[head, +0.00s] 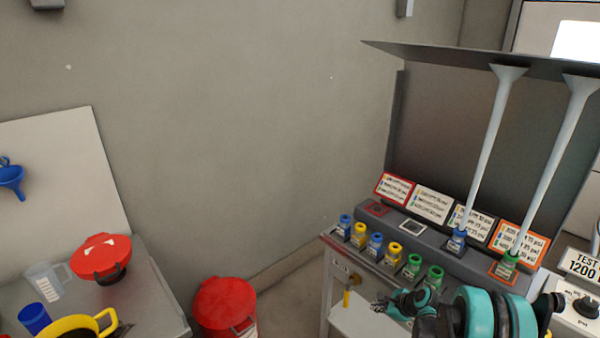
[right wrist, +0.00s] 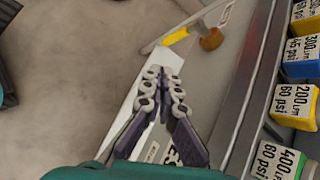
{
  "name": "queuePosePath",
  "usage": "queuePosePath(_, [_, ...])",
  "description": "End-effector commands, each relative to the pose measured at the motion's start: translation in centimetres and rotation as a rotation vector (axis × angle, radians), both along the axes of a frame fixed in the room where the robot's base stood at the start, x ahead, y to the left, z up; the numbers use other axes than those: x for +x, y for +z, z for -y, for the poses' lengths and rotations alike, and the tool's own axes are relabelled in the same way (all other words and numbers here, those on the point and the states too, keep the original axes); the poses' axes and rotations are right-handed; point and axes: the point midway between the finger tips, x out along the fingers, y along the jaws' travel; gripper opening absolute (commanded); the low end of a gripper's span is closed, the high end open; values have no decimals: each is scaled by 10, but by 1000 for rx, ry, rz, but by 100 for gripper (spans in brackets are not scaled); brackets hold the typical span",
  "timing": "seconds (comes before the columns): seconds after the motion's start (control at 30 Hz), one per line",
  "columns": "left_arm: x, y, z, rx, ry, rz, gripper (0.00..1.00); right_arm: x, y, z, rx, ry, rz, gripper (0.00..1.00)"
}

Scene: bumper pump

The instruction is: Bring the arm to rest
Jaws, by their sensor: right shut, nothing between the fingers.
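My right arm, teal and black, comes in at the lower right of the head view. Its gripper (head: 384,306) is in front of the bench, below the row of small coloured blocks. In the right wrist view the gripper (right wrist: 165,82) has its fingers together with nothing between them. It is beside the bench's metal edge and apart from the blocks. My left gripper is in neither view.
The bench holds several labelled blocks, such as a yellow one (head: 359,235) and a green one (head: 412,266). Two pale funnel tubes (head: 490,150) stand behind. A yellow-handled tool (right wrist: 180,38) shows past the fingers. A red bin (head: 224,303) and a side table (head: 150,300) are left.

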Motion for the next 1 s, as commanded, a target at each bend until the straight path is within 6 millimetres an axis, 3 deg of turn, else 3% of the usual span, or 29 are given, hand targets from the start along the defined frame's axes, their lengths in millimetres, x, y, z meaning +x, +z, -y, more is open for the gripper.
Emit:
queuePosePath(0.03, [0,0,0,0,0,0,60,-8,24,-8,-61,61,20,0])
queuePosePath(0.2, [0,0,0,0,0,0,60,-40,92,-30,-287,289,92,0])
queuePosePath(0.5, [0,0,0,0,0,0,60,-128,179,-65,-678,714,205,0])
queuePosePath(0.73, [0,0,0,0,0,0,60,-209,211,-82,-971,1057,278,0])
queuePosePath(0.9, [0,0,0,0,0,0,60,-265,216,-88,-1174,1307,322,0])
queuePosePath(1.0, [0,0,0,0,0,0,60,-289,214,-88,-1268,1424,340,0])
